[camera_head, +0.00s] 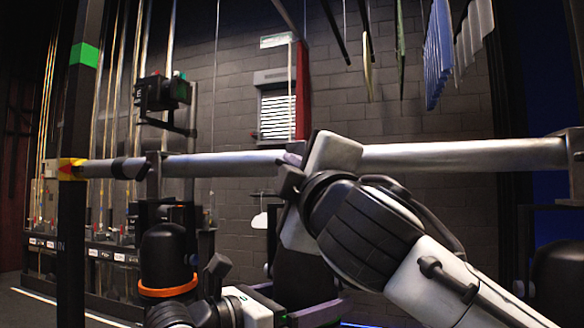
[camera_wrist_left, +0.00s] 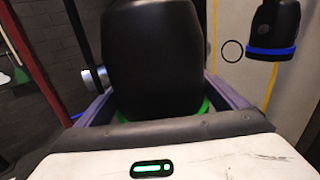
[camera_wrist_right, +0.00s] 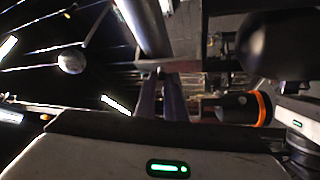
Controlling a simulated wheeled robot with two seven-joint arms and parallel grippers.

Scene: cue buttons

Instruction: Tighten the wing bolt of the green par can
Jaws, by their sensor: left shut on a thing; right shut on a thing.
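The green par can (camera_wrist_left: 155,60) is a black can with a green ring (camera_wrist_left: 203,106), in the left wrist view. The purple fingers of my left gripper (camera_wrist_left: 160,103) lie on either side of it and are shut on it. In the head view its dark body (camera_head: 308,283) is partly behind my right arm. My right gripper (camera_head: 292,160) is up at the metal pipe (camera_head: 225,163). In the right wrist view its purple fingers (camera_wrist_right: 161,80) are close together on a small dark piece, seemingly the wing bolt (camera_wrist_right: 160,72). The bolt is hidden in the head view.
A par can with an orange ring (camera_head: 166,262) hangs left of the green one. A par can with a blue ring (camera_wrist_left: 272,28) shows in the left wrist view. A dark post (camera_head: 73,200) stands at the pipe's left end. Coloured panels (camera_head: 438,50) hang at upper right.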

